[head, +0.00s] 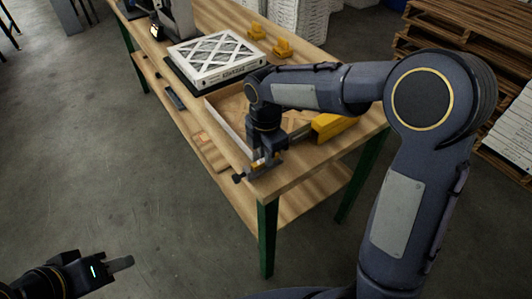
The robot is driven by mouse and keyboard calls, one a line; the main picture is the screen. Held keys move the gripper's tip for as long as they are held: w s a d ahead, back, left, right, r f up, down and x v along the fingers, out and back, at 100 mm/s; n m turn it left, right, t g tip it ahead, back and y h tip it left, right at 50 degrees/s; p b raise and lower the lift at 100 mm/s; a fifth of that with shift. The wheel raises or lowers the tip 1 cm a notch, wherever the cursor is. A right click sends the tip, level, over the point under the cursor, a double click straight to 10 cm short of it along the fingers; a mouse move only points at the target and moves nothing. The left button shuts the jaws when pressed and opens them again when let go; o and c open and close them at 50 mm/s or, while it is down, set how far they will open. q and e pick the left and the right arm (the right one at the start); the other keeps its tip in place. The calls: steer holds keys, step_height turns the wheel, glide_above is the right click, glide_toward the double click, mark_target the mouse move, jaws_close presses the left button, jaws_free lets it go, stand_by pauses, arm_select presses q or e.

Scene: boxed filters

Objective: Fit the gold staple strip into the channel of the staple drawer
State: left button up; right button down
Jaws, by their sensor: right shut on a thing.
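My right gripper (260,166) points down at the table's near corner and is shut on a small gold-orange piece, likely the gold staple strip (257,163). Only a bit of the piece shows between the fingers. A yellow stapler-like body (335,125) lies to the right, with a grey metal bar (300,131), likely the staple drawer, running from it toward the gripper. A dark knob (238,178) sticks out left of the gripper. The arm and gripper hide the channel, so I cannot tell whether the strip is in it. My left gripper (122,263) is away from the table, low at the left; its finger gap is not clear.
The wooden table (290,182) has green legs and a lower shelf. A shallow open box (228,121) lies behind my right gripper. A boxed filter (215,55) lies on a dark mat farther back, with two yellow pieces (283,47) nearby. Pallets (470,45) stand at the right.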

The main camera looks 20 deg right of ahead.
steer(key=shift+f+b, duration=0.35)
steer(key=shift+f, duration=0.25)
stand_by(0.4)
steer(key=c, duration=1.7)
jaws_free()
steer(key=shift+d+r+p, duration=0.1)
steer(key=shift+r+p, duration=1)
steer(key=shift+r, duration=0.1)
steer(key=shift+r+p, duration=0.95)
steer(key=shift+r, duration=0.15)
steer(key=shift+o, duration=0.5)
steer(key=o, duration=0.5)
steer(key=shift+c, duration=0.2)
